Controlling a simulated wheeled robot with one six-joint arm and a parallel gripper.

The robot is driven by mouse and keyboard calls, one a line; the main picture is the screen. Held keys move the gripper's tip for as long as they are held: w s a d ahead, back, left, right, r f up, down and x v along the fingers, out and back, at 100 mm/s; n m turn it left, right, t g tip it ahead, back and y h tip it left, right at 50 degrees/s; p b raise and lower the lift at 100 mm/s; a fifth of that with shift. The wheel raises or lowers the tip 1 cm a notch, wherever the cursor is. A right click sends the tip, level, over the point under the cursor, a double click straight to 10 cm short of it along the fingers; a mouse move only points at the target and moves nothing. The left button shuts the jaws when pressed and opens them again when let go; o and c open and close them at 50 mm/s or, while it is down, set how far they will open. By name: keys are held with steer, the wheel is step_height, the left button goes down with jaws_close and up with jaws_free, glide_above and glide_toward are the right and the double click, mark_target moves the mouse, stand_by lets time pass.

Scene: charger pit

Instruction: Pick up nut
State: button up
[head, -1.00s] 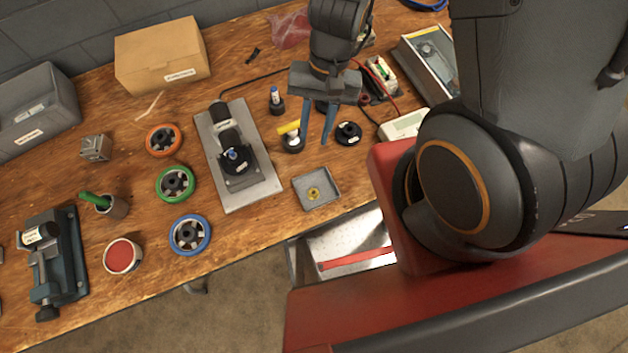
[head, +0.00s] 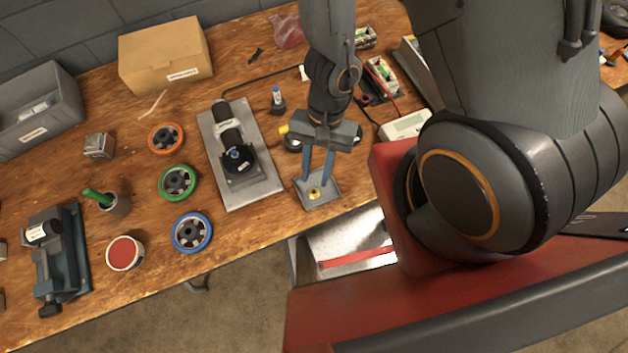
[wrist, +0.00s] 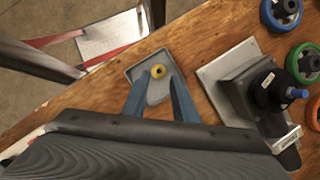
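The nut (head: 314,193) is a small yellow brass ring lying in a shallow grey square tray (head: 331,202) near the front edge of the workbench. In the wrist view the nut (wrist: 158,71) shows in the tray (wrist: 134,73), just beyond the fingertips. My gripper (head: 317,181) has two blue fingers pointing down over the tray. In the wrist view the gripper (wrist: 156,80) is open, with a gap between the fingers and nothing held. I cannot tell exactly how high the tips are above the tray.
A motor on a metal plate (head: 262,186) stands just left of the tray. Orange, green and blue wheels (head: 192,232) lie further left. A yellow-handled tool (head: 284,129) is partly hidden behind my gripper. The bench edge and a red-strapped metal frame (wrist: 83,42) lie near the tray.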

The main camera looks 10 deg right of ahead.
mark_target(315, 188)
steer(key=shift+x, duration=2.2)
steer(key=shift+d, duration=0.1)
steer(key=shift+c, duration=0.2)
jaws_close()
